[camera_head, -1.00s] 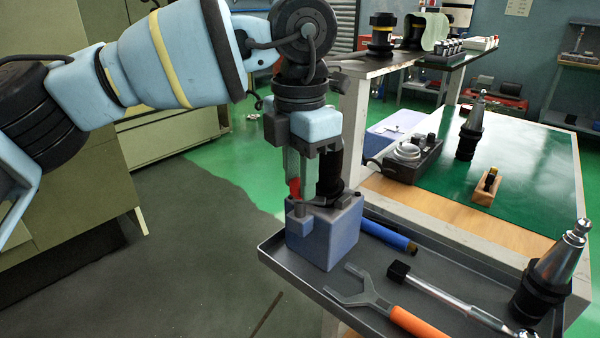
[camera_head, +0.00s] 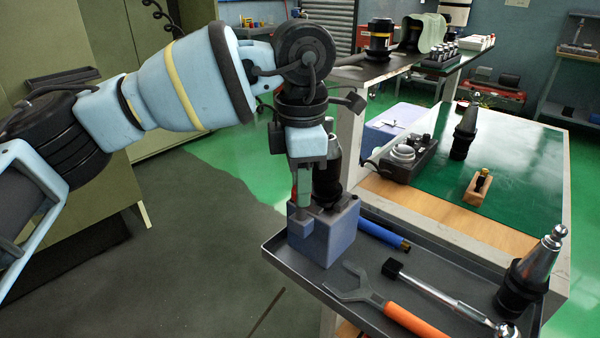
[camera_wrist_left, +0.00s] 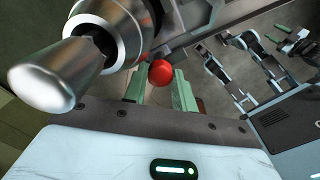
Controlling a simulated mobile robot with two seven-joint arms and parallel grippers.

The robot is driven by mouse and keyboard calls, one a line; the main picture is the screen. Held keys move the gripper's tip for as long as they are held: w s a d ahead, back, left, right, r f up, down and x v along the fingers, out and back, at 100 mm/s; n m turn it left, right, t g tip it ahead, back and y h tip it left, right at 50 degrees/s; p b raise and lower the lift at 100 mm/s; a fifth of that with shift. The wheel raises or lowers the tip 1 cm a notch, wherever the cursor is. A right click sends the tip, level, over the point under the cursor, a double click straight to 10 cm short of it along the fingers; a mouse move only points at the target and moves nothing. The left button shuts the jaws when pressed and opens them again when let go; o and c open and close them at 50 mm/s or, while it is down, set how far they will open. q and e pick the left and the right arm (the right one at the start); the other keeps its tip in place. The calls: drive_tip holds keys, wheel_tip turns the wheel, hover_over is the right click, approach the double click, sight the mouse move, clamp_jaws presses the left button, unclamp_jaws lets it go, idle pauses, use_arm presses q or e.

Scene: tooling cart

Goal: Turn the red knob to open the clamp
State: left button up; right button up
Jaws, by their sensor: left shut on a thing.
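The clamp is a blue-purple block (camera_head: 325,238) on the near left corner of the tray, with a dark tool holder (camera_head: 328,182) upright in it. My left gripper (camera_head: 303,198) points down at the block's left side, beside the tool holder. Its green fingers are shut on the red knob, which shows in the left wrist view (camera_wrist_left: 161,71) between the fingers. In the head view the fingers hide most of the knob. The tool holder's shiny metal end (camera_wrist_left: 55,80) fills the upper left of the wrist view. My right gripper is not clearly visible.
The grey tray (camera_head: 462,262) also holds a blue tube (camera_head: 380,234), an orange-handled wrench (camera_head: 375,297), a ratchet (camera_head: 440,292) and another tool holder (camera_head: 533,270). A bench with a green mat (camera_head: 525,175) stands behind it. The floor left of the tray is clear.

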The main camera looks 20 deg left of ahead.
use_arm(q)
drive_tip(key=shift+m, duration=0.5)
drive_tip(key=o, duration=1)
drive_tip(key=shift+r, duration=0.1)
wheel_tip(320, 180, up, 8)
drive_tip(key=shift+f+p, duration=0.15)
drive_tip(key=shift+p, duration=0.25)
